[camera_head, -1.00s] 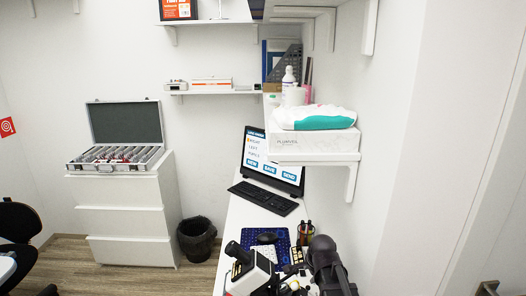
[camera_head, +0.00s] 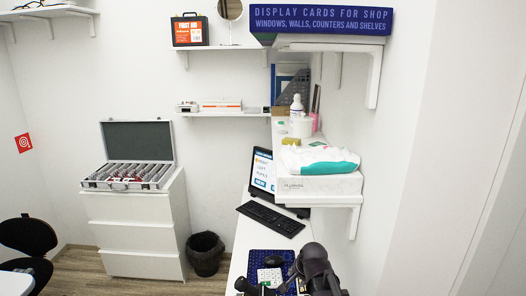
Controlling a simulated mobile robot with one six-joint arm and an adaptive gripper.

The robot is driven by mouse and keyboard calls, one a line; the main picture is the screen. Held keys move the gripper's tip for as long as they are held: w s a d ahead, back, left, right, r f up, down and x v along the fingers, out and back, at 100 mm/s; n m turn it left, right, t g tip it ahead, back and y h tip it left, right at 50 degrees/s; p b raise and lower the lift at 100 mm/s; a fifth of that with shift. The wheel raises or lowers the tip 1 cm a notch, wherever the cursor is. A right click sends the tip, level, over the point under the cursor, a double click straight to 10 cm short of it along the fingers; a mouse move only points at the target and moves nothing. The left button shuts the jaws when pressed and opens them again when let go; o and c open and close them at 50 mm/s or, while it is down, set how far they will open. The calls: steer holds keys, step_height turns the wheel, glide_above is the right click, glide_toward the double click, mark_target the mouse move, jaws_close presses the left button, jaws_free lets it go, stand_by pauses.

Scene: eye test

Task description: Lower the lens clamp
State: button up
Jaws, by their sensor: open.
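The lens clamp cannot be made out in this view. Part of a black eyepiece-like instrument (camera_head: 246,287) shows at the bottom edge, left of the blue mat; the rest of it is cut off by the frame. A dark, rounded jointed part, which looks like my arm, rises from the bottom edge to the right of it, over the desk. My gripper's fingertips do not show.
A narrow white desk (camera_head: 240,243) carries a blue patterned mat (camera_head: 257,259), a mouse (camera_head: 274,262), a keyboard (camera_head: 270,219) and a monitor (camera_head: 263,170). A shelf with a white box (camera_head: 318,186) overhangs its right side. A bin (camera_head: 205,253) stands on the floor left of it.

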steer(key=s+d+r+n+g+h+p, duration=0.1)
steer(key=s+d+r+n+g+p, duration=0.1)
steer(key=s, duration=0.5)
steer(key=s+d+r+n+g+p, duration=0.2)
steer(key=s+d+n+p, duration=0.2)
steer(key=s+n, duration=0.2)
steer(key=shift+s+d+r+g+h, duration=0.3)
steer(key=shift+s+d+g+h, duration=0.05)
steer(key=shift+d+g+h, duration=0.05)
steer(key=shift+w+f, duration=0.1)
step_height(320, 180, down, 5)
steer(key=b, duration=0.5)
